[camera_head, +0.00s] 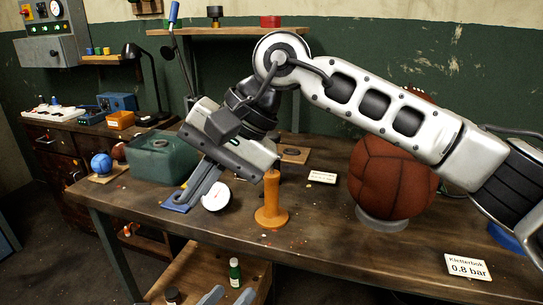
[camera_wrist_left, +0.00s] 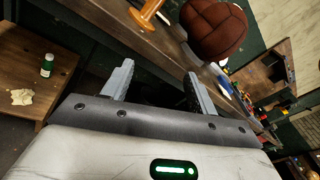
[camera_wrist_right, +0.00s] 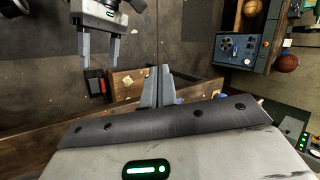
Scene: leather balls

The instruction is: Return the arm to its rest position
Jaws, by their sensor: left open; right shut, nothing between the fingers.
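My right arm (camera_head: 370,100) comes in from the right of the head view and reaches across above the workbench. Its gripper (camera_head: 190,203) points down and left, close to a white ball (camera_head: 216,196) in the picture. In the right wrist view the right gripper (camera_wrist_right: 157,84) has its fingers together and empty. My left gripper (camera_head: 228,297) shows only its fingertips at the bottom edge of the head view. In the left wrist view the left gripper (camera_wrist_left: 158,85) has its fingers wide apart, with nothing between them. It also shows in the right wrist view (camera_wrist_right: 101,60).
The workbench (camera_head: 330,235) carries an orange spindle (camera_head: 271,205), a brown leather ball (camera_head: 390,180) on a ring stand, a green container (camera_head: 160,158) and a label card (camera_head: 467,267). A green bottle (camera_head: 235,272) stands on the lower shelf. The front stretch of bench is mostly clear.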

